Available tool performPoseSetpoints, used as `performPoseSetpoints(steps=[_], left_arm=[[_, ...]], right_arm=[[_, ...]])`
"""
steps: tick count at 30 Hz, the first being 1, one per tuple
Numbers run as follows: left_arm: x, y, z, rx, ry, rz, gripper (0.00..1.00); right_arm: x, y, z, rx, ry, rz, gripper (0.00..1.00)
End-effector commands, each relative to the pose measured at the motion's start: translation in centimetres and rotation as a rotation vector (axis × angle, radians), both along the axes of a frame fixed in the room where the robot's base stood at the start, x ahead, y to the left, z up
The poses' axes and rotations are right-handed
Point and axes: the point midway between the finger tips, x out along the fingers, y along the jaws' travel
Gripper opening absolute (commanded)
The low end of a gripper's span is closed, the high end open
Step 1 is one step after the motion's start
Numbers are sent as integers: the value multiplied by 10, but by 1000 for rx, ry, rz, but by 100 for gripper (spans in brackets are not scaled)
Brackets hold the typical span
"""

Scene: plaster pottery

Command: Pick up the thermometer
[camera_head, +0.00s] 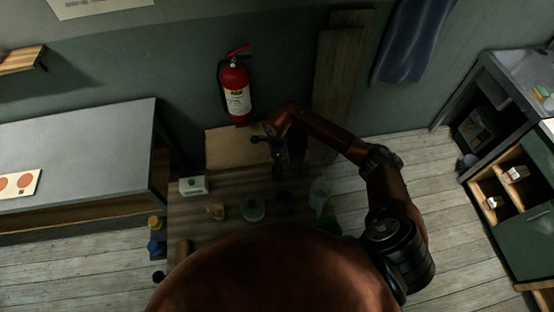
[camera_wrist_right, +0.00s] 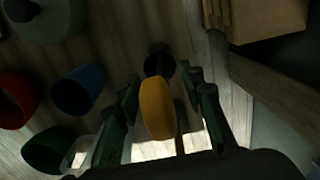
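My right gripper (camera_head: 279,158) hangs over the back of the dark wooden table (camera_head: 235,179) in the head view. In the right wrist view its two fingers (camera_wrist_right: 164,108) are spread apart. A rounded yellow-orange object (camera_wrist_right: 157,106) with a dark end stands between them, with narrow gaps on both sides. It may be the thermometer, but its shape is too dim to be sure. I cannot pick out a thermometer in the head view. My left gripper is not in view.
A cardboard box (camera_head: 238,148) is at the table's back, beside my right gripper. A green pot (camera_head: 252,209), white-and-green box (camera_head: 193,186) and clear container (camera_head: 319,192) stand on the table. Red (camera_wrist_right: 16,100), blue (camera_wrist_right: 78,91) and green (camera_wrist_right: 49,149) cups lie left of the fingers.

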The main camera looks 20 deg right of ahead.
Motion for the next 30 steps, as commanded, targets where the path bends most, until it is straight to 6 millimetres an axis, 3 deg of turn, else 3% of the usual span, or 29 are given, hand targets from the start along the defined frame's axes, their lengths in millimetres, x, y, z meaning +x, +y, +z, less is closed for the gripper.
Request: performPoseSetpoints(steps=[2, 18, 30], left_arm=[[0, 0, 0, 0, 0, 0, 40], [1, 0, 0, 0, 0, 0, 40], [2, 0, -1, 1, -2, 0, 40]], right_arm=[[0, 0, 0, 0, 0, 0, 36], [0, 0, 0, 0, 0, 0, 0], [0, 0, 3, 0, -1, 0, 0]])
